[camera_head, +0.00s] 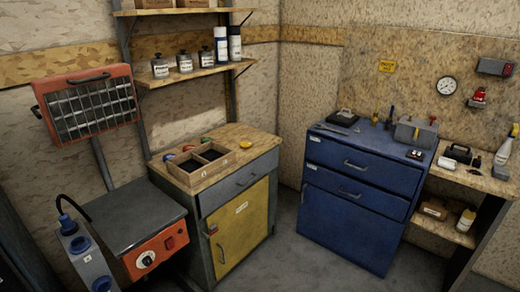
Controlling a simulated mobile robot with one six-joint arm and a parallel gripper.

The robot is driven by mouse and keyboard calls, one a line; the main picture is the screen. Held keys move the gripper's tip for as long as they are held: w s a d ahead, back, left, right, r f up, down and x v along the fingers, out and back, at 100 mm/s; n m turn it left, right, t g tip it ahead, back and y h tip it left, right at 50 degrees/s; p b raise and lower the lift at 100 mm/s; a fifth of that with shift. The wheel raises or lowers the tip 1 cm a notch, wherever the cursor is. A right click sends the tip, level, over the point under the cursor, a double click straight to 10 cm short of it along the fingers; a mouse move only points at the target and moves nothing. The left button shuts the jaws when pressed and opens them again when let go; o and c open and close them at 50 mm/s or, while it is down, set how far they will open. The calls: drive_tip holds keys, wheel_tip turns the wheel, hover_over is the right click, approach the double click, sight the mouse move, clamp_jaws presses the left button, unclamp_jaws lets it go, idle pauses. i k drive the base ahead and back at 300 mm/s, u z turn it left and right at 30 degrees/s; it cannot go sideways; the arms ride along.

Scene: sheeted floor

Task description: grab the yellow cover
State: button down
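A small round yellow piece (246,144), which looks like the cover, lies on the wooden top of the small cabinet (236,134), near its back right part. It is to the right of a divided wooden box and apart from it. At this size I cannot make out its details. My gripper is not in view, and nothing is seen touching the yellow piece.
The open wooden box (197,163) stands on the same top, with red, blue and green round pieces behind it. A shelf (196,73) with bottles hangs above. A hot-plate-like unit (137,222) stands left, a blue drawer cabinet (350,205) right. Grey floor shows between the cabinets.

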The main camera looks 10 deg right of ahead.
sight(245, 145)
drive_tip(key=z, duration=0.05)
drive_tip(key=k, duration=0.5)
drive_tip(key=u, duration=0.35)
drive_tip(key=i, duration=0.85)
drive_tip(key=u, duration=0.75)
